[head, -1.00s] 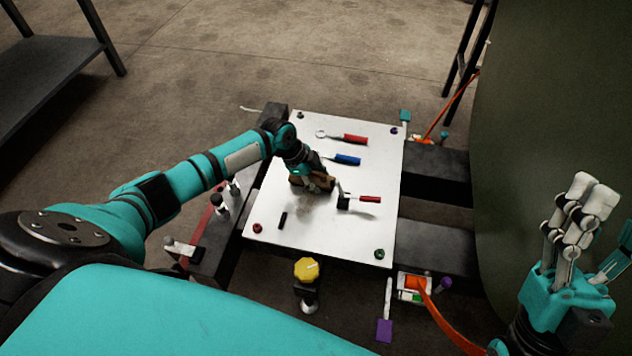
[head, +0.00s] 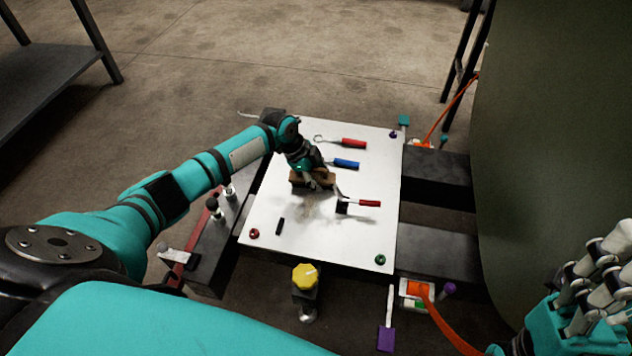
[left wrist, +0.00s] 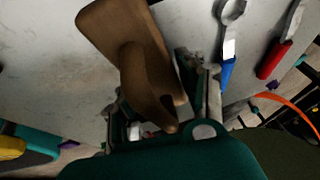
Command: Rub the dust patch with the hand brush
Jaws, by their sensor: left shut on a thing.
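My left gripper (head: 313,180) is shut on the brown hand brush (head: 298,179) and holds it low over the white panel (head: 262,205). The brush also shows in the left wrist view (left wrist: 122,38), its curved handle between the fingers of my left gripper (left wrist: 165,108). The bristles are hidden, so I cannot tell whether they touch the panel. The dust patch (head: 311,207) is a faint brownish smudge just on the near side of the brush; part may be hidden under it. My right gripper (head: 600,270) is at the right edge, partly cut off, away from the panel.
A red-handled tool (head: 368,203) with a black end lies right of the brush. A blue-handled wrench (head: 346,164) and another red-handled tool (head: 353,143) lie farther back. A small black piece (head: 280,226) lies front left. A yellow knob (head: 305,274) stands before the panel.

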